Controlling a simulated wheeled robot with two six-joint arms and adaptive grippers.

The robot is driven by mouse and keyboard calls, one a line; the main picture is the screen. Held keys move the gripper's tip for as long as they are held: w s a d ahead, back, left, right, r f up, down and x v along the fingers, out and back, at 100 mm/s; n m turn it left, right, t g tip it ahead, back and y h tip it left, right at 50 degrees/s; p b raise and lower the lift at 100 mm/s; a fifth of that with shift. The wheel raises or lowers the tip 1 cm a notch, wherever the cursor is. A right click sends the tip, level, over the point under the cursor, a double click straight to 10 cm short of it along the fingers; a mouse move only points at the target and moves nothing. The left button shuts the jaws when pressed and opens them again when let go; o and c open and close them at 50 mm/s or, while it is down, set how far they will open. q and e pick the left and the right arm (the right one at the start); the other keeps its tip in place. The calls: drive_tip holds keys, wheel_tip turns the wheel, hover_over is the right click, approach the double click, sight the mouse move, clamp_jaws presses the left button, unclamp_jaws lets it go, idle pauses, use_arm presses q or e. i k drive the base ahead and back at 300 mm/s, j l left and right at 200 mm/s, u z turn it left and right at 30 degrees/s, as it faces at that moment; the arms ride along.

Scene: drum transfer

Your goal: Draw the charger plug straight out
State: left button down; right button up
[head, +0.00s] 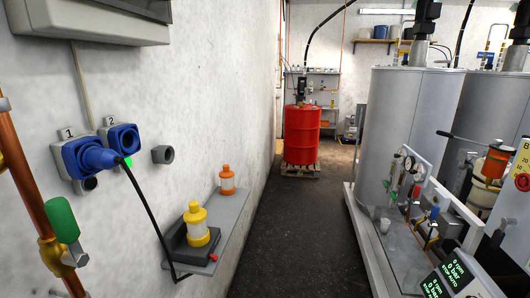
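The blue charger plug (97,157) sits in the left one of two blue wall sockets, the left socket (66,157). Its black cable (147,207) runs from the plug down to a dark charger base (188,247) on the wall shelf. A yellow bottle-shaped unit (197,224) stands on that base. The right socket (124,138) has no plug in it. Neither of my grippers is in view.
A grey round wall holder (163,154) is right of the sockets. The grey shelf (232,207) also carries an orange bottle (227,180). A copper pipe (28,190) with a green-handled valve (62,220) stands left. The floor aisle (295,240) is clear; a red drum (301,134) stands beyond.

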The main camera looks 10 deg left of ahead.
sight(93, 157)
drive_tip(key=u, duration=1.35)
drive_tip(key=i+l+u, duration=0.1)
drive_tip(key=l+u, duration=0.15)
drive_tip(key=u, duration=0.15)
drive_tip(key=l+u, duration=0.55)
drive_tip(key=u, duration=0.2)
drive_tip(key=l+u, duration=0.1)
drive_tip(key=l, duration=0.4)
drive_tip(key=k+l, duration=0.1)
drive_tip(key=l, duration=0.4)
drive_tip(key=l+u, duration=0.15)
drive_tip(key=l, duration=0.35)
drive_tip(key=k+l+u, duration=0.1)
drive_tip(key=l, duration=0.4)
drive_tip(key=k+l, duration=0.1)
drive_tip(key=l, duration=0.4)
drive_tip(key=l+u, duration=0.15)
drive_tip(key=l, duration=0.3)
drive_tip(key=k+l+u, duration=0.1)
drive_tip(key=l, duration=0.4)
drive_tip(key=k+l, duration=0.15)
drive_tip(key=l, duration=0.2)
drive_tip(key=k+l, duration=0.15)
drive_tip(key=l, duration=0.2)
